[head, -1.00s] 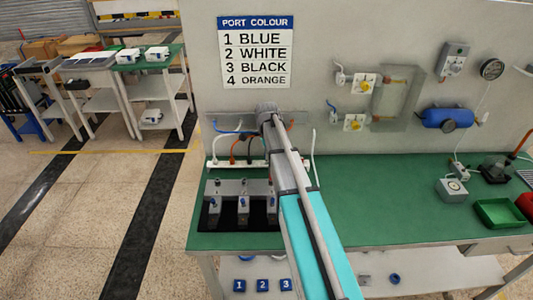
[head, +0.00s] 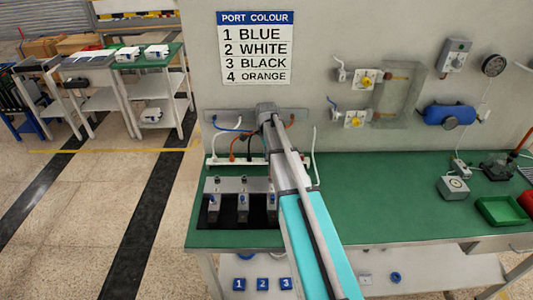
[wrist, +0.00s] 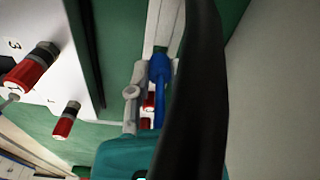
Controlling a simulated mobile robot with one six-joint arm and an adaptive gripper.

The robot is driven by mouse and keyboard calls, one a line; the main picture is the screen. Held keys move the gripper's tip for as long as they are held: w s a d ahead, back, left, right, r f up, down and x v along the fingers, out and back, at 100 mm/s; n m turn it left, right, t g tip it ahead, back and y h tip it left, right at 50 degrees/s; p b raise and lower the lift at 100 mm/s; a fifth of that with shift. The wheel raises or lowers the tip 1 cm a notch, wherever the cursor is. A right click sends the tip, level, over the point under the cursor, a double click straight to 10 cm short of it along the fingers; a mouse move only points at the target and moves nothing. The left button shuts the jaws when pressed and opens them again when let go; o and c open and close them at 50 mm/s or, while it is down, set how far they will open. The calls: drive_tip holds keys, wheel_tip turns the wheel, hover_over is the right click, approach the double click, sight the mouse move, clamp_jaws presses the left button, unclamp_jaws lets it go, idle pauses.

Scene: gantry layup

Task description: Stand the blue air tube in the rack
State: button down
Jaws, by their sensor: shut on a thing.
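The blue air tube (head: 232,129) curves from the left of the grey wall bar toward the end of my arm. In the wrist view a blue piece of it (wrist: 160,78) sits between the fingers of my gripper (wrist: 158,98), which is shut on it. My arm hides the gripper's fingertips in the head view. A low white strip (head: 219,162), which looks like the rack, lies at the back of the bench, with orange, black and white tubes above it. Whether the blue tube touches the strip is hidden.
Grey units with blue fittings (head: 241,208) stand on a black mat in front of the strip. A port colour sign (head: 255,48) hangs above. Red-capped fittings (wrist: 66,120) are close by in the wrist view.

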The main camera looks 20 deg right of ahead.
drive_tip(key=shift+f+b, duration=0.65)
drive_tip(key=shift+f, duration=0.05)
drive_tip(key=shift+c, duration=2.4)
unclamp_jaws()
drive_tip(key=shift+r, duration=0.2)
wheel_tip(320, 180, up, 9)
drive_tip(key=p, duration=0.9)
drive_tip(key=shift+f, duration=0.2)
drive_tip(key=s+a, duration=0.8)
drive_tip(key=a, duration=0.3)
drive_tip(key=shift+s+a+r, duration=0.2)
drive_tip(key=shift+s+a, duration=0.05)
drive_tip(key=shift+a, duration=0.1)
